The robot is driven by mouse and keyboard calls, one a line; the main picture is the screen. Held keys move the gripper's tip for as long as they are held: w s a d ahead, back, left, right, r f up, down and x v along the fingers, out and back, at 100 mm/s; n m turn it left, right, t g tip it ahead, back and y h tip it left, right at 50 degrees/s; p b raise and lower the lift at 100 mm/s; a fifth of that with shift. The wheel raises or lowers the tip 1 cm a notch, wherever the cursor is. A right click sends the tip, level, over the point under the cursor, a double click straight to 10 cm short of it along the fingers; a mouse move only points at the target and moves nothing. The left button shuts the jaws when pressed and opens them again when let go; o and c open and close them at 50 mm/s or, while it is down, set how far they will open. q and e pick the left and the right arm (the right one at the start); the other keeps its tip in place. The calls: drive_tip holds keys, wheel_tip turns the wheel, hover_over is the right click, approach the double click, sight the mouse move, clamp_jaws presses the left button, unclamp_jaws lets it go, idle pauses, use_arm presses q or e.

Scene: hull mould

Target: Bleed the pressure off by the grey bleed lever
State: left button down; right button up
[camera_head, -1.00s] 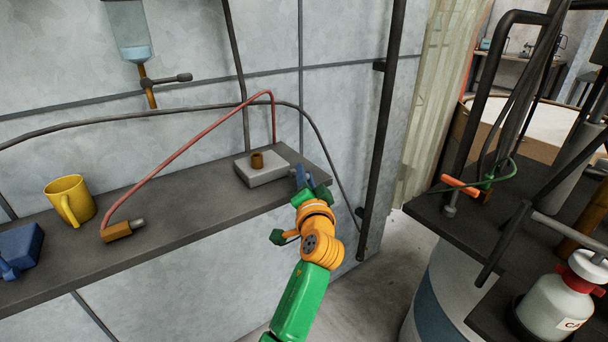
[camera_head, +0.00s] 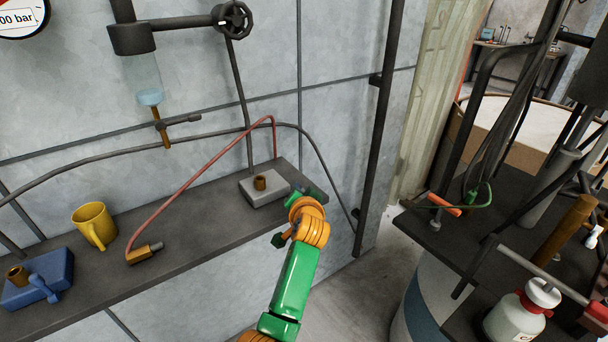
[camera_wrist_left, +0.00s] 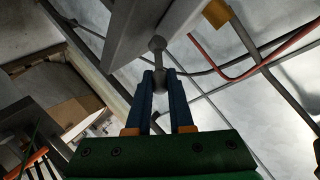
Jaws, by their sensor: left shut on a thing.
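The grey block (camera_head: 264,188) with a brass fitting (camera_head: 260,183) sits at the right end of the wall shelf. In the left wrist view, the grey bleed lever (camera_wrist_left: 158,62) stands out from this block, with a rounded knob at its end. My left gripper (camera_wrist_left: 160,78) is shut on the knob end, one blue finger on each side. In the head view, my left gripper (camera_head: 312,193) is at the shelf's right end beside the block; the wrist hides its fingers and the lever. My right gripper is not in view.
A red hose (camera_head: 208,167) arches over the shelf (camera_head: 190,224) to a brass end piece (camera_head: 143,254). A yellow mug (camera_head: 94,226) and blue block (camera_head: 38,280) stand left. A partly cut-off gauge (camera_head: 20,14) hangs above. A dark pipe (camera_head: 377,140) runs behind the gripper.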

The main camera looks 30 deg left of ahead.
use_arm(q)
drive_tip(key=shift+a+r+n+g+h+p, duration=0.4)
drive_tip(key=shift+r+g+h+p, duration=0.15)
drive_tip(key=shift+p, duration=0.65)
drive_tip(key=shift+w+a+h+p, duration=0.15)
drive_tip(key=shift+a+h+p, duration=0.05)
drive_tip(key=shift+h+p, duration=0.15)
drive_tip(key=shift+w+a+n+g+h, duration=0.1)
drive_tip(key=shift+a+n+g+h, duration=0.2)
drive_tip(key=shift+g+h, duration=0.35)
drive_tip(key=h, duration=0.1)
drive_tip(key=a+n+g+h, duration=0.1)
drive_tip(key=h, duration=0.1)
drive_tip(key=shift+w+a, duration=0.2)
drive_tip(key=shift+w, duration=0.05)
drive_tip(key=shift+w+a+f+g+h, duration=0.1)
drive_tip(key=shift+a+g+h, duration=0.15)
drive_tip(key=shift+g+h, duration=0.3)
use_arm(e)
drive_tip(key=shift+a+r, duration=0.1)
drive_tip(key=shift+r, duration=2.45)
use_arm(q)
drive_tip(key=c, duration=1)
unclamp_jaws()
drive_tip(key=shift+o, duration=0.9)
drive_tip(key=shift+w+a, duration=0.1)
drive_tip(key=shift+w, duration=0.05)
drive_tip(key=shift+w+a, duration=0.1)
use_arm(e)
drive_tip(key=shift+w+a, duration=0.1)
